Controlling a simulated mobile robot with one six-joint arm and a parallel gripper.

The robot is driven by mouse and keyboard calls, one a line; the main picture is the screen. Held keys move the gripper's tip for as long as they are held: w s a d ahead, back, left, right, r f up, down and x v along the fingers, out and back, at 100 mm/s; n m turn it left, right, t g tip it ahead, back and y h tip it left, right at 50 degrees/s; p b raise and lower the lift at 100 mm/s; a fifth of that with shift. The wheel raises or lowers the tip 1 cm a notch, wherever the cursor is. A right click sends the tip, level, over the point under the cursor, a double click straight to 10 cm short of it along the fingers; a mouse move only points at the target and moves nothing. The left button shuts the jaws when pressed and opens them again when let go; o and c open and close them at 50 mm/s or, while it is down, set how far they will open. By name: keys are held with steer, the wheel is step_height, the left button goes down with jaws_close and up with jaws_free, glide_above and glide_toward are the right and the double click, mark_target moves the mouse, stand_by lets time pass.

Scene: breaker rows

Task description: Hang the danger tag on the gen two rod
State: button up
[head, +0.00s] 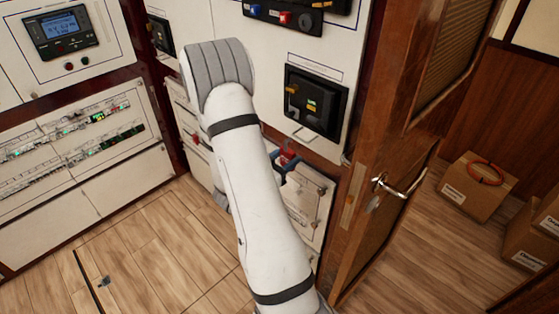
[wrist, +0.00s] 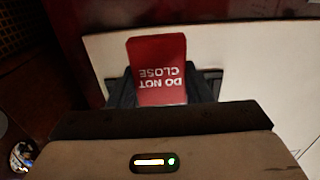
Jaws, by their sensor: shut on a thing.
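The red danger tag (wrist: 157,62) shows in the wrist view with its white words "DO NOT CLOSE" upside down. My gripper (wrist: 163,92) is shut on it, with dark fingers on both sides of the tag. In the head view my gripper (head: 286,170) is partly hidden behind my arm, and a small red part of the tag (head: 287,155) shows there, in front of the lower panel.
An open wooden door (head: 384,150) with a metal handle stands close to the right of my arm. Another black breaker (head: 160,35) is on the left panel. Cardboard boxes (head: 478,187) lie beyond the door, one with an orange ring on top.

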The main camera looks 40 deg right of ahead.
steer(key=d, duration=0.2)
steer(key=d+f, duration=0.1)
steer(key=d, duration=0.2)
steer(key=shift+w, duration=0.2)
steer(key=shift+d+f, duration=0.1)
stand_by(0.5)
steer(key=o, duration=1)
steer(key=shift+o, duration=0.2)
